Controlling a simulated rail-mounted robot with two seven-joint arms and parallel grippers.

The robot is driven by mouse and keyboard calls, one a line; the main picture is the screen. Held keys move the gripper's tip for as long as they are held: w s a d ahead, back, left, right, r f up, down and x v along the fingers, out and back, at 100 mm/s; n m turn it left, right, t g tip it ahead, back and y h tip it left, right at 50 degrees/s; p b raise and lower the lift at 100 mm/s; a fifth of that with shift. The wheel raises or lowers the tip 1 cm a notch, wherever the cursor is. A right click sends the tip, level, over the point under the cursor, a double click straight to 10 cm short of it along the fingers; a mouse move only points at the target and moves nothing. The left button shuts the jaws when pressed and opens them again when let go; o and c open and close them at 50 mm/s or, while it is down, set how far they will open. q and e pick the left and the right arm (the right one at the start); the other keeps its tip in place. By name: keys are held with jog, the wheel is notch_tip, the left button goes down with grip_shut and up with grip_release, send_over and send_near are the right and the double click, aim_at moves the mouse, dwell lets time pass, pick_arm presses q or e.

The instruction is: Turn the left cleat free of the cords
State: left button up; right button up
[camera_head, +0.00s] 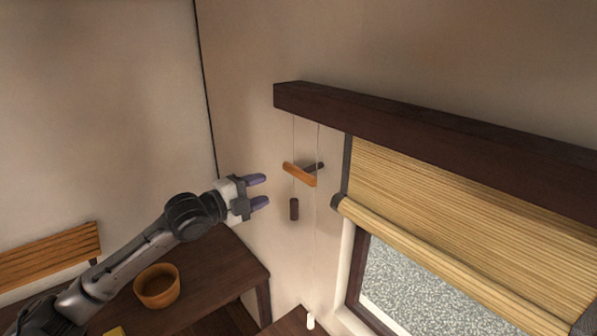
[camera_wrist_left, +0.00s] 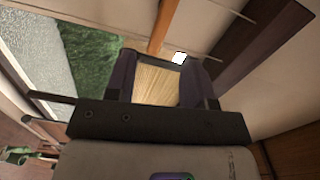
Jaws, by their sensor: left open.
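The cleat (camera_head: 299,174) is an orange-brown wooden bar, tilted down to the right in the head view, with a dark piece (camera_head: 314,167) behind its right part. Two thin pale cords (camera_head: 318,143) hang from the beam past it; whether they touch it is too fine to tell. A dark cylinder (camera_head: 294,209) hangs below the cleat. My left gripper (camera_head: 265,191) is open and empty, left of the cleat and apart from it. In the left wrist view an orange-brown bar, apparently the cleat (camera_wrist_left: 163,25), lies beyond the open fingers (camera_wrist_left: 160,62). My right gripper is not in view.
A dark beam (camera_head: 400,118) runs above a partly lowered woven blind (camera_head: 460,215) over the window, right of the cords. A white pull (camera_head: 310,321) hangs low. A table (camera_head: 225,270) with an orange bowl (camera_head: 157,286) stands below my left arm.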

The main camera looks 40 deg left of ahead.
aim_at(296, 175)
pick_arm(q)
jog(key=shift+m, duration=0.8)
jog(key=p+x, duration=0.1)
jog(key=x, duration=0.3)
jog(key=p+x, duration=0.2)
jog(key=x, duration=0.2)
jog(key=p+x, duration=0.1)
jog(key=x, duration=0.3)
jog(key=shift+w+d+r, duration=0.1)
jog(key=shift+d+r, duration=0.05)
jog(key=shift+r, duration=0.2)
jog(key=shift+w+d+p, duration=0.15)
jog(key=shift+w+p, duration=0.2)
jog(key=shift+w, duration=0.35)
jog(key=shift+w+f, duration=0.1)
grip_shut()
